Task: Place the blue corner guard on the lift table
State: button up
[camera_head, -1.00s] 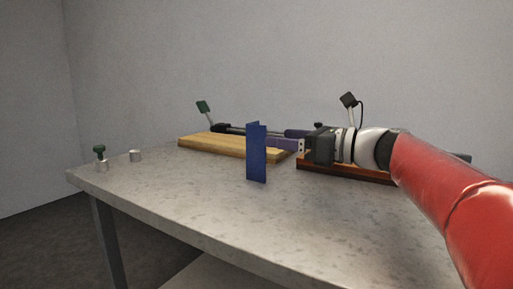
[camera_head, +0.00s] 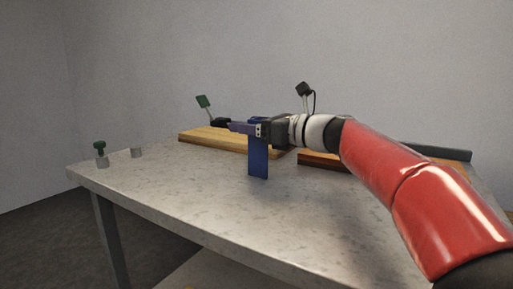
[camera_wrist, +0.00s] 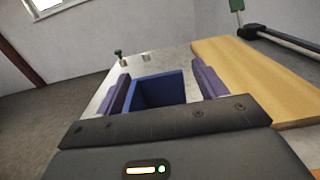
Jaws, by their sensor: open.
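The blue corner guard (camera_head: 258,163) stands upright on the grey stone-like table, in front of the wooden board. My gripper (camera_head: 241,126) is at its upper part, reaching in from the right, and hides its top in the head view. In the wrist view the guard (camera_wrist: 158,92) shows as an angled blue piece between the two purple fingers of my gripper (camera_wrist: 161,84). The fingers are open, one on each side of it, with a visible gap at the left. I cannot make out which thing, if any, is the lift table.
A light wooden board (camera_head: 212,142) with a dark rail and a green-headed post (camera_head: 204,102) lies behind the guard. A reddish-brown board (camera_head: 318,160) is partly hidden by my arm. A green knob (camera_head: 99,148) and a small metal cylinder (camera_head: 137,152) stand at the left corner. The front table surface is clear.

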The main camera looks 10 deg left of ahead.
jog(key=shift+c, duration=0.3)
jog(key=shift+r, duration=0.1)
jog(key=c, duration=1.1)
